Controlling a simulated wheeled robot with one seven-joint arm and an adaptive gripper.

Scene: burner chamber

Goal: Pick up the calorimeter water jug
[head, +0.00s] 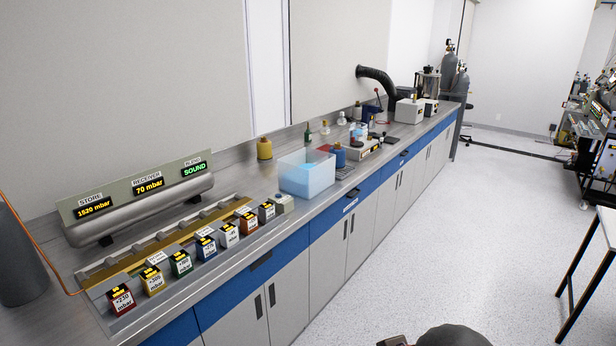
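A small light-blue, clear-looking vessel (358,131) stands on the bench among other small items, towards the middle of its length. It may be the calorimeter water jug, but it is too small and crowded to be sure. A steel cylindrical vessel (429,84) stands farther back along the bench; I cannot tell whether it is the calorimeter. My gripper's fingers are not in view. Only dark rounded parts, probably of my own arm, show at the bottom edge, well away from these vessels.
A translucent tub (306,178) with blue contents, a yellow bottle (264,149) and a blue container (338,156) stand nearer on the bench. A rack of coloured labelled blocks (181,263) fills its near end. The floor (450,225) right of the bench is clear.

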